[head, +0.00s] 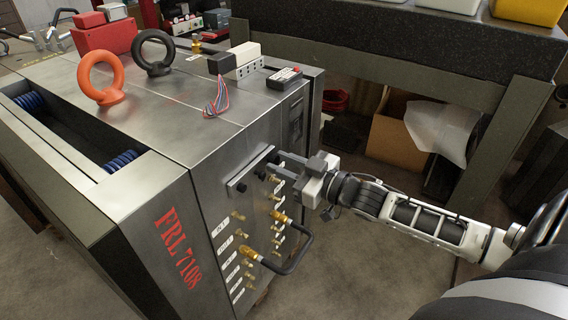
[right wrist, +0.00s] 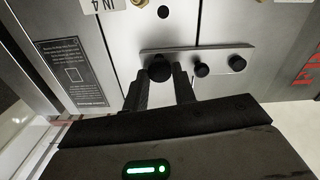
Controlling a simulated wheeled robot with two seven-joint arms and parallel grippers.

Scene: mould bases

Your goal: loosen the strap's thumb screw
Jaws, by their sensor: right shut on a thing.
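The strap (head: 249,171) is a narrow metal plate across the seam of the steel mould base's side face, and it also shows in the right wrist view (right wrist: 215,57). It carries several black round heads. The largest, the thumb screw (right wrist: 160,68), sits at one end of the strap. My right gripper (right wrist: 160,82) is shut on the thumb screw, with one dark finger on each side of it. In the head view my right gripper (head: 280,163) reaches the strap's far end from the right and partly hides it. My left gripper is not in view.
Below the strap, brass fittings (head: 240,240) and a black hose loop (head: 294,258) stick out of the face. An orange eyebolt (head: 101,93), a black eyebolt (head: 146,68) and a connector block (head: 243,70) stand on top. A dark bench (head: 400,45) stands behind.

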